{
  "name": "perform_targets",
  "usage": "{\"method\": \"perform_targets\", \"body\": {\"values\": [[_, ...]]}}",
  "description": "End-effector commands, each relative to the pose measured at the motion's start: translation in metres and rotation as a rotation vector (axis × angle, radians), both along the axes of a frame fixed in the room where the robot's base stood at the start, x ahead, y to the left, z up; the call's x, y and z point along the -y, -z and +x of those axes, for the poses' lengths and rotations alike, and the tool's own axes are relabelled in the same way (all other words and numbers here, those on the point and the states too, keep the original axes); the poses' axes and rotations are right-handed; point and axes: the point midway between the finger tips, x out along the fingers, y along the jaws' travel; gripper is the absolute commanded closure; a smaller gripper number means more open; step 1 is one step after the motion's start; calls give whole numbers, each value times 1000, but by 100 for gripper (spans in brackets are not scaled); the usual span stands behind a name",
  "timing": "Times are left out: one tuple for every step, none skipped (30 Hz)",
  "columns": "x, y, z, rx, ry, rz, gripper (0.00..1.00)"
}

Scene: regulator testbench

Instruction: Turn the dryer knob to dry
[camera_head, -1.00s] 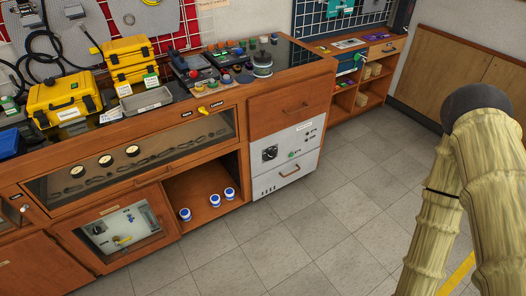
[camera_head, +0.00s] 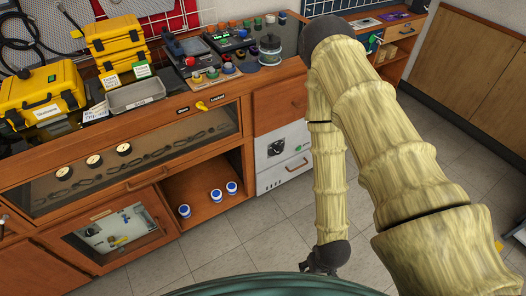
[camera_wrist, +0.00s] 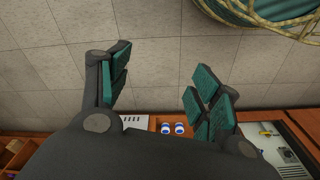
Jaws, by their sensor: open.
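The white front panel (camera_head: 297,163) is on the lower right of the wooden bench and looks like the dryer. A dark round knob (camera_head: 275,148) sits at its upper left; its pointer setting is too small to read. My arm hides the panel's right side. My gripper (camera_head: 325,262) hangs low over the floor, in front of the bench and below the panel, apart from the knob. In the wrist view my gripper (camera_wrist: 160,92) has its green-padded fingers wide apart with nothing between them. Part of the white panel (camera_wrist: 135,123) shows there; the knob does not.
A shelf opening (camera_head: 190,178) left of the panel holds blue-and-white jars (camera_head: 216,196). A glass-fronted cabinet (camera_head: 115,228) is further left. Yellow cases (camera_head: 40,95) and other items crowd the bench top. The tiled floor (camera_head: 265,240) before the bench is clear.

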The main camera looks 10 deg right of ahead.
Motion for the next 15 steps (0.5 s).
{"method": "perform_targets", "body": {"values": [[4,23,16,40,-17,-4,37],[6,32,27,68,-31,-6,37],[9,43,43,108,-50,-11,37],[11,50,55,137,-67,-14,37],[14,58,67,169,-85,-19,37],[17,67,84,209,-107,-24,37],[20,73,96,240,-123,-30,37],[22,79,108,271,-141,-34,37],[24,87,124,311,-164,-40,37],[27,92,137,342,-181,-46,37],[29,97,149,373,-199,-52,37],[32,103,165,413,-221,-59,37],[34,107,177,444,-239,-66,37],[36,112,188,473,-256,-72,37],[39,117,203,513,-279,-81,37]]}}
